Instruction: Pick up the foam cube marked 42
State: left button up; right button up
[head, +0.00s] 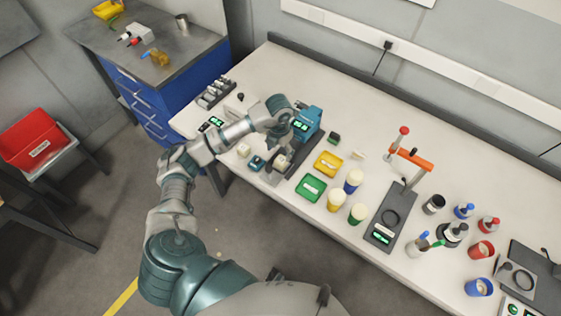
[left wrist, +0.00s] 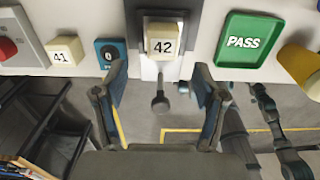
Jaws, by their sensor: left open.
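The foam cube marked 42 (left wrist: 162,42) is off-white with black digits. It sits on a pale plate at the table's front edge, and it also shows in the head view (head: 281,162). My left gripper (head: 286,147) is open and empty, close to this cube. In the left wrist view its two fingers (left wrist: 161,74) stand apart to the left and right, with the cube between their lines and just past the tips. No contact with the cube shows. A similar cube marked 41 (left wrist: 62,51) stands to the left.
A small blue device (left wrist: 111,51) stands between the two cubes. A green PASS tray (left wrist: 223,48) lies right of cube 42, with a yellow tray (head: 328,164) behind it. A blue display unit (head: 307,123) stands behind the cube. Several capped containers stand farther right.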

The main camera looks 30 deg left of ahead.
aim_at(281, 160)
pick_arm(q)
jog(key=shift+d+f, duration=0.3)
jog(key=shift+f, duration=0.65)
jog(key=f, duration=0.4)
jog(key=shift+a+f+p, duration=0.3)
jog(key=shift+f, duration=0.2)
jog(key=shift+c, duration=0.5)
jog(key=shift+d, duration=0.25)
jog(key=c, duration=0.7)
jog(key=shift+c, duration=0.2)
pick_arm(e)
jog(key=shift+s+d, duration=0.15)
jog(key=shift+s, duration=0.6)
